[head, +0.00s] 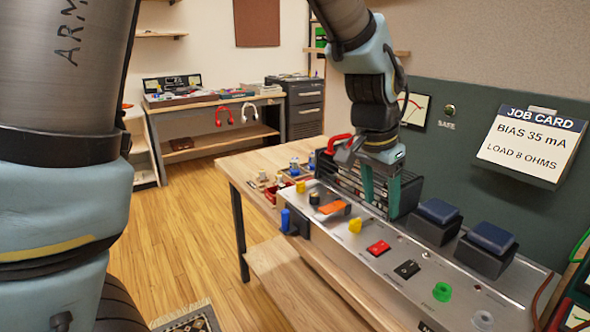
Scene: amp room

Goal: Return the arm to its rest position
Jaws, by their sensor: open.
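My gripper (380,190) is at the end of my arm, fingers pointing down over the rear part of the silver amp chassis (420,268). Its two teal fingers are apart, with no object visible between them. It is in front of a black grille (345,180); whether the fingers touch anything is not clear. My arm reaches in from the top, and another large link of it fills the left side of the view.
The chassis carries yellow knobs (355,226), a red switch (378,247), a black switch (406,269) and dark blue-topped blocks (437,211). A job card (531,146) hangs on the green panel (455,140). A second bench (215,100) stands at the back. Wooden floor (190,240) is open between.

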